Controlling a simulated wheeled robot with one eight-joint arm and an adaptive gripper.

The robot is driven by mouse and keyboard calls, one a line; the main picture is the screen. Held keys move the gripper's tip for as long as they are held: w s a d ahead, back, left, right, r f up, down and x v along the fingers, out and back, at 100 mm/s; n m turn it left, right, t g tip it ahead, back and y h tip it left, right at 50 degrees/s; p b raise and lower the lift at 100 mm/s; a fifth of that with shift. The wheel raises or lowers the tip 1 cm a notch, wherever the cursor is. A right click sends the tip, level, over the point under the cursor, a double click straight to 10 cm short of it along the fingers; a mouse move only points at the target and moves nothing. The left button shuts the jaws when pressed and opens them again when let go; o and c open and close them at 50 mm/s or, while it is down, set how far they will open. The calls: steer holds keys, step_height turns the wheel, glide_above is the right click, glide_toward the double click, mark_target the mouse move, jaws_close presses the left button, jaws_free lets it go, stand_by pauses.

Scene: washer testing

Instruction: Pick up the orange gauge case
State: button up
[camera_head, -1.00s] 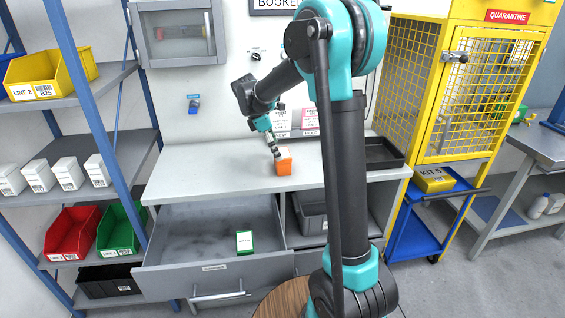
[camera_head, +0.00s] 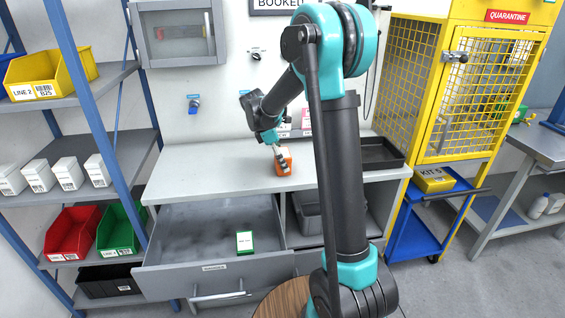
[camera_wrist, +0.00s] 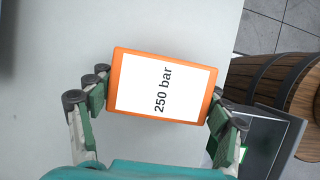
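The orange gauge case (camera_head: 285,161) stands on the grey worktop (camera_head: 215,172), right of its middle. In the wrist view the case (camera_wrist: 163,86) shows a white face with the text "250 bar" and an orange rim. My gripper (camera_head: 279,160) is at the case, angled down from behind it. In the wrist view my gripper (camera_wrist: 158,112) is open, one finger on each side of the case. The left finger has a small gap to the case. The right finger is very close to its right edge; I cannot tell whether it touches.
A black tray (camera_head: 382,153) sits at the worktop's right end. Below, an open drawer (camera_head: 190,235) holds a green and white box (camera_head: 244,241). The worktop left of the case is clear. A wooden barrel (camera_wrist: 285,78) shows at the right of the wrist view.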

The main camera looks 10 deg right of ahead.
steer(key=c, duration=0.7)
